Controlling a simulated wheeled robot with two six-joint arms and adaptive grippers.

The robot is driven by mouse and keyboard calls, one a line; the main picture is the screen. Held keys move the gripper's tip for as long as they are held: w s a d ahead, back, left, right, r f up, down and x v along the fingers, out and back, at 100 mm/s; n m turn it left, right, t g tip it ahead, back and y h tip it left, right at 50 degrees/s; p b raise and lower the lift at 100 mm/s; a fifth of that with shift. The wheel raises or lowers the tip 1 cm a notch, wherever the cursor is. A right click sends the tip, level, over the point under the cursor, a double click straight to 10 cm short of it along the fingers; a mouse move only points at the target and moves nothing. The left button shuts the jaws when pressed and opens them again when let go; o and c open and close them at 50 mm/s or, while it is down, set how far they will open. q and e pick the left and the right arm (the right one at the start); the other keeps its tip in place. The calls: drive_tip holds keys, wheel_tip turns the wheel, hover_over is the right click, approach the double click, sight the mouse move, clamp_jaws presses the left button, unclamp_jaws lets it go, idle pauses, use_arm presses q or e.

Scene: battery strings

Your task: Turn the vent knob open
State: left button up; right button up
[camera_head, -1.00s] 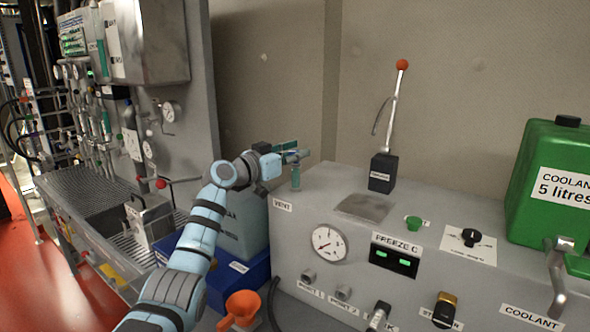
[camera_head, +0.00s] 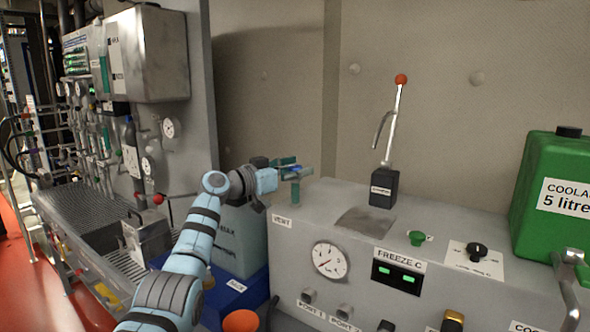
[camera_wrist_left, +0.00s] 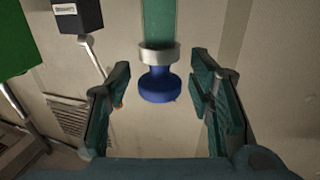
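The vent knob is a blue knob (camera_wrist_left: 158,85) under a silver collar on a green stem (camera_wrist_left: 158,22) in the left wrist view. In the head view the vent's green post (camera_head: 295,191) stands at the left end of the grey machine top, behind the VENT label (camera_head: 282,221). My right gripper is not in view.
On the machine stand a black lever box (camera_head: 384,187) with an orange-tipped lever, a green button (camera_head: 417,238), a black dial (camera_head: 477,250) and a green coolant can (camera_head: 553,190). A pressure gauge (camera_head: 329,261) is on its front. Blue containers (camera_head: 240,236) stand to its left.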

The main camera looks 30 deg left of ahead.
use_arm(q)
drive_tip(key=shift+r, duration=0.1)
drive_tip(key=shift+s+a, duration=0.15)
drive_tip(key=shift+s, duration=0.15)
drive_tip(key=v, duration=1.1)
drive_tip(key=shift+s, duration=0.25)
drive_tip(key=shift+w, duration=0.1)
